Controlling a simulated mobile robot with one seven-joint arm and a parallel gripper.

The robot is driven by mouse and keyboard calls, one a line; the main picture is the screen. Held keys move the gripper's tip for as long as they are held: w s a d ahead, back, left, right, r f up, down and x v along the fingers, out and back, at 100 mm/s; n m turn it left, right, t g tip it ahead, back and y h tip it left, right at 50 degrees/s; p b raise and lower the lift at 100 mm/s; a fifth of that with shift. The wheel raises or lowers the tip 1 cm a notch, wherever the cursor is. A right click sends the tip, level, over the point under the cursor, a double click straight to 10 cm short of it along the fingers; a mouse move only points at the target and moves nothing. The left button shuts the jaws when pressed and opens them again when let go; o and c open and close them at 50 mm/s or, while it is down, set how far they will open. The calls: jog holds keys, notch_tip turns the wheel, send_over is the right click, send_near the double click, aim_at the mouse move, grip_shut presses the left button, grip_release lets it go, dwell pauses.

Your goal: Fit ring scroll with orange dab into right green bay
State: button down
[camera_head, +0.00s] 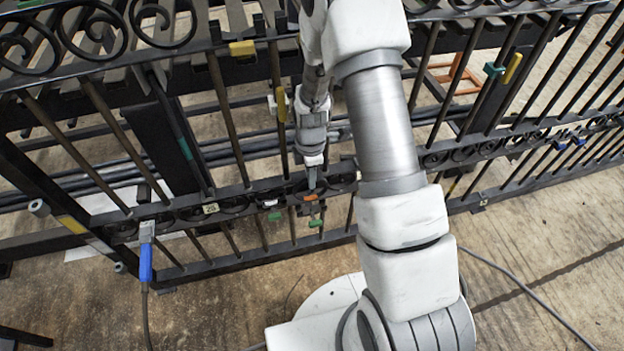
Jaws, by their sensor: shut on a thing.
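My gripper (312,182) points down at the gate's lower scroll band, in the middle of the view. It is shut on a small dark piece with an orange dab (310,197), which I take to be the ring scroll. Its ring shape is too small to make out. The piece is at the band, just above a green mark (315,223). Another green mark (274,216) is a little to the left on the same band. I cannot tell whether the piece is seated in a bay or only held in front of it.
The black iron gate (225,110) with upright bars and scrolls crosses the view. A yellow tag (242,48) is on its upper rail. A blue-handled cable plug (146,262) hangs at left. A cable (520,295) lies on the open floor at right.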

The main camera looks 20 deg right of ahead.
aim_at(311, 191)
jog(key=shift+f+b, duration=1.35)
jog(key=shift+f, duration=0.65)
jog(key=shift+f+b, duration=1.05)
jog(key=shift+f, duration=0.45)
dwell(0.8)
jog(key=c, duration=0.8)
grip_release()
notch_tip(311, 191, up, 11)
jog(key=p, duration=0.4)
jog(key=shift+p, duration=0.4)
jog(key=shift+r, duration=0.5)
